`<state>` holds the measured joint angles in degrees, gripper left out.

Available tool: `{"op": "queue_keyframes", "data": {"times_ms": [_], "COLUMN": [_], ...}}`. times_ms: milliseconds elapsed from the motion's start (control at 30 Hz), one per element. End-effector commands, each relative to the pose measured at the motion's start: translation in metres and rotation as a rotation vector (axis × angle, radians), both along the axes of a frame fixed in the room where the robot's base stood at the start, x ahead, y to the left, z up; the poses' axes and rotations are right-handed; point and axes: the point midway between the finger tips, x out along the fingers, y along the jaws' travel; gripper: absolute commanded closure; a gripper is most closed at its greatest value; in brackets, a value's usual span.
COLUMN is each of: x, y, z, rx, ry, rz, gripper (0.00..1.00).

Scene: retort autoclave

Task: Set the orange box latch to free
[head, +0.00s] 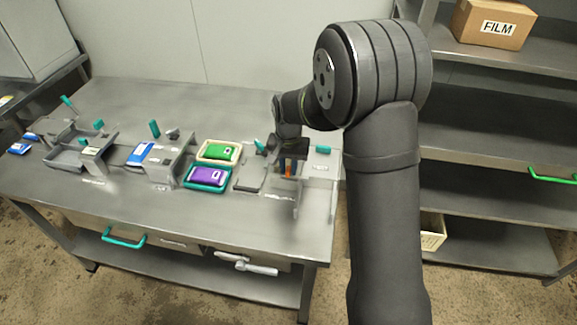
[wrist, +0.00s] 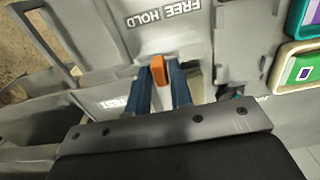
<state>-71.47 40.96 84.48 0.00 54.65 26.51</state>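The orange box latch (wrist: 158,68) is a small upright tab below the upside-down FREE HOLD lettering on a grey fixture in the wrist view. In the head view, the orange latch (head: 289,170) shows small between the fingers, partly hidden by my gripper (head: 289,168).
A green pack in a cream tray (head: 203,157) and a purple pack in a teal tray (head: 188,187) are left of my gripper. Other grey fixtures with teal handles (head: 154,128) stand further left. A TEST label (wrist: 115,103) is left of the fingers. The table's back is clear.

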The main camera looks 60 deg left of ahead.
Motion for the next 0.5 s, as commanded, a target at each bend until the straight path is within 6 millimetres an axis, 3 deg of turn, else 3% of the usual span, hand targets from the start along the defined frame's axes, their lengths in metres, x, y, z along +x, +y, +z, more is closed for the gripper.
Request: {"op": "queue_keyframes", "data": {"times_ms": [33, 100, 333, 500], "x": [0.0, 0.0, -0.002, -0.018], "y": [0.0, 0.0, 0.002, 0.019], "z": [0.0, 0.0, 0.0, 0.0], "rx": [0.0, 0.0, 0.0, 0.002], "ry": [0.0, 0.0, 0.0, -0.001], "rz": [0.0, 0.0, 0.001, 0.004], "gripper": [0.9, 1.0, 1.0, 1.0]}}
